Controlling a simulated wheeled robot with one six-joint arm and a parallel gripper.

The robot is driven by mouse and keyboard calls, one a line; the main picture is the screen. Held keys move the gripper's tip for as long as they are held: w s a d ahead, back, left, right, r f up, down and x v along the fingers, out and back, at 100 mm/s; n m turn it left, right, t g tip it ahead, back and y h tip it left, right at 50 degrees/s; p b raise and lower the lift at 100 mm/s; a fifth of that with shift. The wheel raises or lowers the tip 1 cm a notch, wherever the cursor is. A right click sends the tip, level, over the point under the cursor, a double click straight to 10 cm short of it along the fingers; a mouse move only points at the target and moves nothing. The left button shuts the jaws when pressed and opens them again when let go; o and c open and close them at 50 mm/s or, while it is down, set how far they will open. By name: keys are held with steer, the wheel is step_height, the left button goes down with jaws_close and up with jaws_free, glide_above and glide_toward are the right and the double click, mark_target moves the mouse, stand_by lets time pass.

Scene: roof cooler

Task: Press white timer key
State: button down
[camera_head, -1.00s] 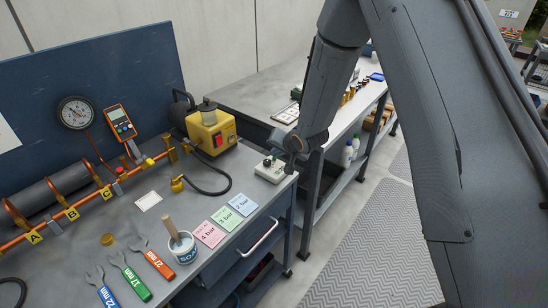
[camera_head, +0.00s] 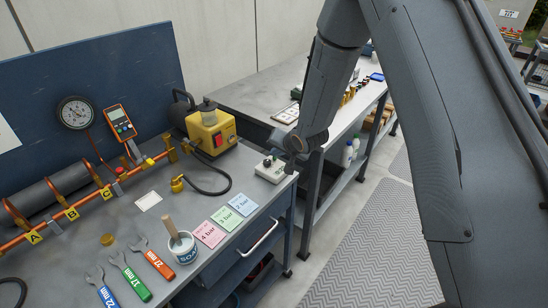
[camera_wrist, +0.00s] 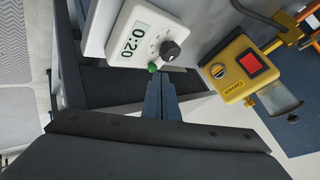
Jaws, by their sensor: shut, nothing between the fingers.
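The timer is a small white box (camera_head: 270,171) at the right edge of the workbench. In the wrist view its face (camera_wrist: 165,22) has a display (camera_wrist: 131,42) reading 0:20, a black knob (camera_wrist: 170,50) and a green key (camera_wrist: 152,68). I cannot make out a separate white key. My gripper (camera_wrist: 160,79) is shut and empty. In the wrist view its tips are just below the green key, and I cannot tell whether they touch it. In the head view my wrist is beside the timer and the fingertips are not clear.
A yellow pump (camera_head: 212,133) with a red switch and hose stands left of the timer; it also shows in the wrist view (camera_wrist: 236,68). Coloured pressure cards (camera_head: 226,218), a SOAP pot (camera_head: 183,247) and wrenches (camera_head: 130,276) lie in front. Another bench (camera_head: 250,92) stands behind.

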mark_target(276, 162)
steer(key=shift+f, duration=0.45)
steer(key=shift+s, duration=0.1)
steer(key=shift+r, duration=0.3)
stand_by(0.3)
step_height(276, 162, up, 6)
steer(key=p, duration=0.5)
steer(key=shift+r, duration=0.1)
stand_by(0.6)
